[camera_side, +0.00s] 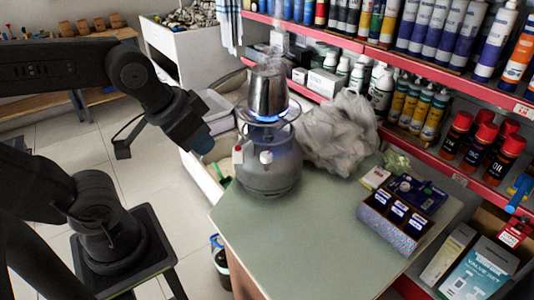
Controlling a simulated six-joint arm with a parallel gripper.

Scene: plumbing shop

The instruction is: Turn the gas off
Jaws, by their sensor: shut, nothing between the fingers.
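A grey gas canister stove (268,175) stands upright on the green-grey worktop. A blue flame (268,118) burns on top of it, under a steaming metal pot (268,90). A pale knob (266,157) sits on the front of the canister, and a small white part with a red top (238,155) is at its left. My gripper (203,143) is in the air to the left of the stove, apart from it. It is shut and empty, and its fingertips are small and hard to make out.
A patterned box (395,222) stands at the right of the worktop (300,245). Shelves of bottles and tubes line the back. The worktop's front middle is clear.

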